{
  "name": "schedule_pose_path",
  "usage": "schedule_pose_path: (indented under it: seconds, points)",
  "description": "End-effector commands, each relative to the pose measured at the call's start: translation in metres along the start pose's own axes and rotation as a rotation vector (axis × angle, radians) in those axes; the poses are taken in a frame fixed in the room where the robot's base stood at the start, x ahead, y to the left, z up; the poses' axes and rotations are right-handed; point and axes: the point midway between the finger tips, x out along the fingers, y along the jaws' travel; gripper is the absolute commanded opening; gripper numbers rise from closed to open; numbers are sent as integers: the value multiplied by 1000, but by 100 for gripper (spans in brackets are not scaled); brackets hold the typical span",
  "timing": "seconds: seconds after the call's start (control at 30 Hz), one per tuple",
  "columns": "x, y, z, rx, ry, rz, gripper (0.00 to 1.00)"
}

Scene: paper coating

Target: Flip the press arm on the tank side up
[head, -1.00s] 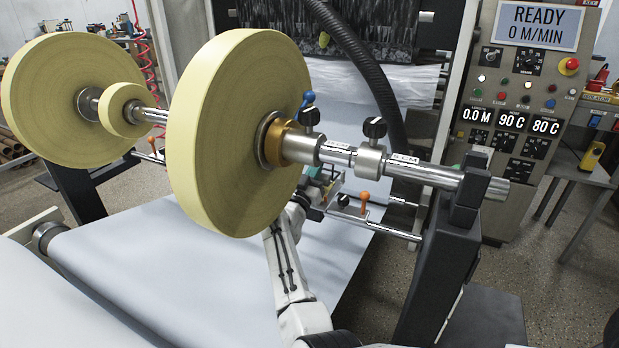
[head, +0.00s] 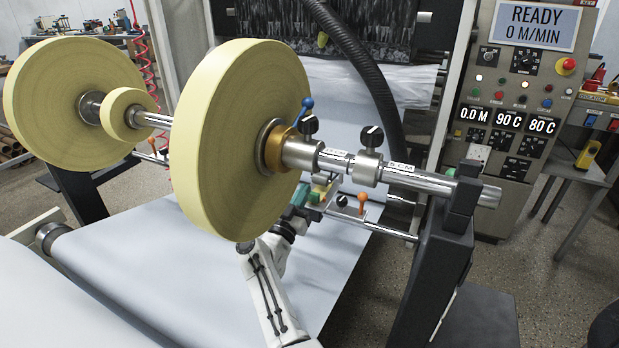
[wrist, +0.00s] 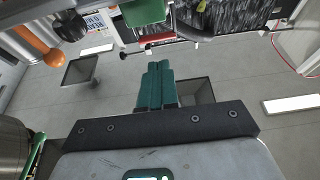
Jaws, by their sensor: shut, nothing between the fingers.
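An orange ball-topped lever (head: 363,199) stands on a bracket on the silver crossbar, right of the big yellow roll in the head view. I cannot tell which part is the tank-side press arm.
The big yellow roll (head: 232,140) and its silver shaft (head: 430,180) hang over my arm. A dark upright (head: 440,265) carries the shaft at right. White paper (head: 150,240) spreads below. A control panel (head: 522,95) reads READY.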

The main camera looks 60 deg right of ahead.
Motion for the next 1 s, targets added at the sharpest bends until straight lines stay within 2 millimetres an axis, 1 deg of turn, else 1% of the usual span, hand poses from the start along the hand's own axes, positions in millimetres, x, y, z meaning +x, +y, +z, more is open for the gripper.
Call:
schedule_pose_path:
  seconds: [0.03,0.1,0.23,1.0]
  points:
    - [-6,0,-1,-1,0,-3,0]
    - [-12,0,0,-1,0,-2,0]
    - [-17,0,0,0,0,0,0]
    - [-17,0,0,0,0,0,0]
